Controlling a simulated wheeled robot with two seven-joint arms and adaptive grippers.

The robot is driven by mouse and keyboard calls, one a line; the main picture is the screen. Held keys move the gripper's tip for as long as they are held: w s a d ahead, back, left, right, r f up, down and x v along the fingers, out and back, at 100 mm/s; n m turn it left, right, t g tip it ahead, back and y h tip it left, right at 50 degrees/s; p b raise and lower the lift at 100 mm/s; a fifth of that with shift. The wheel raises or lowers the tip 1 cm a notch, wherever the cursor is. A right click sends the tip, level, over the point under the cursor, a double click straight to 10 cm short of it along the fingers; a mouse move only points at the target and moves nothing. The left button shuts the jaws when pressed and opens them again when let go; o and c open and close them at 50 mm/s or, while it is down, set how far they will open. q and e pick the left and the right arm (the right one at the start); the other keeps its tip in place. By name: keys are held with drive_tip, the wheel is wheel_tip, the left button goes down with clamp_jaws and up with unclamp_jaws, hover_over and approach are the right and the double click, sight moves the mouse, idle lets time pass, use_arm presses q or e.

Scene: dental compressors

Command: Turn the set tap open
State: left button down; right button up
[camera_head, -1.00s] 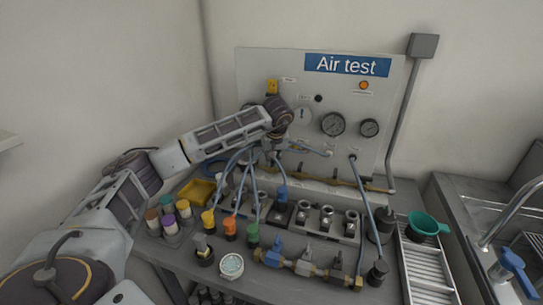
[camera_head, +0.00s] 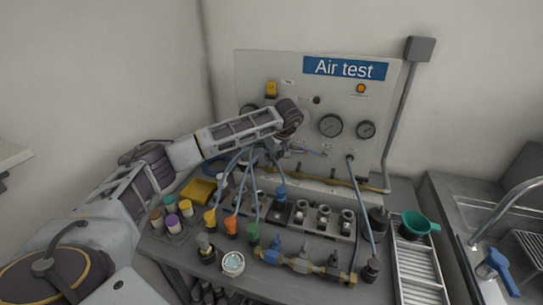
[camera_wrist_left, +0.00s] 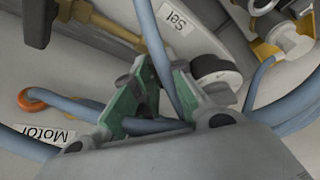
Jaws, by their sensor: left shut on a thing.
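The set tap is mostly hidden behind my left gripper. In the left wrist view the "Set" label (camera_wrist_left: 172,18) lies beside a brass pipe (camera_wrist_left: 112,27) that runs in behind the fingers. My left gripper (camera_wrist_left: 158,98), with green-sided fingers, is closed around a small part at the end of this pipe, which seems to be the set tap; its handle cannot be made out. In the head view the left gripper (camera_head: 272,150) is low at the front of the Air test panel (camera_head: 385,100), partly hidden by my wrist. My right gripper is out of view.
Blue hoses (camera_wrist_left: 160,45) pass across and between the fingers. Gauges (camera_head: 331,126) sit right of my wrist. Below are a fitting block (camera_head: 325,218), colored bottles and a brass manifold (camera_head: 300,264).

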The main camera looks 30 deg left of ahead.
use_arm(q)
drive_tip(key=n+p, duration=0.1)
drive_tip(key=n+g+p, duration=0.1)
drive_tip(key=n, duration=0.1)
drive_tip(key=n+g+p, duration=0.1)
drive_tip(key=n, duration=0.1)
drive_tip(key=shift+w+r+y+p, duration=0.25)
drive_tip(key=shift+y+p, duration=0.05)
drive_tip(key=shift+p, duration=0.05)
drive_tip(key=shift+f+n+g+p, duration=0.1)
drive_tip(key=shift+n+g+p, duration=0.25)
drive_tip(key=shift+n, duration=0.65)
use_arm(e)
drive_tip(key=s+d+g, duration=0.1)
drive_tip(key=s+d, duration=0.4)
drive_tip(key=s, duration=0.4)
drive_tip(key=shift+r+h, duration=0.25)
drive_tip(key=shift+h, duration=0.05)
use_arm(q)
drive_tip(key=shift+n, duration=0.3)
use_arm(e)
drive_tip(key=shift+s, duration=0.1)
use_arm(q)
drive_tip(key=c, duration=1.5)
unclamp_jaws()
drive_tip(key=shift+f, duration=0.1)
